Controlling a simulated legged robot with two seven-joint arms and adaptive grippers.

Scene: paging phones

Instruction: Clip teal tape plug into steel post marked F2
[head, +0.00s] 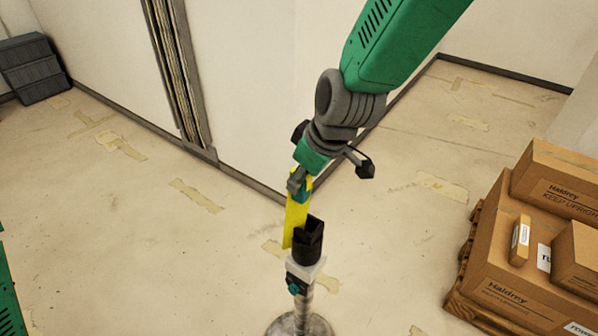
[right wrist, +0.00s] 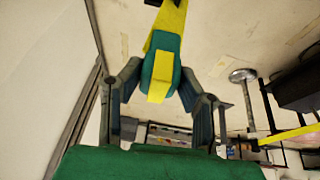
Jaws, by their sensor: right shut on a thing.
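My right gripper (head: 299,182) is shut on the teal tape plug (right wrist: 160,58), which has a yellow strip across it. In the head view the plug (head: 304,192) is mostly hidden by the fingers. Yellow tape (head: 295,222) runs from the plug down to the black head (head: 308,240) of a steel post (head: 302,312). This post has a pale collar with a teal part, and a round base. In the right wrist view another steel post (right wrist: 250,115) stands at the right on a round base. I can read no F2 mark on either. My left gripper is out of view.
Cardboard boxes (head: 510,285) on a pallet stand at the right in the head view. A white wall corner (head: 265,90) is behind my right arm. A dark grey crate (head: 33,68) stands far left. The taped floor between is mostly clear.

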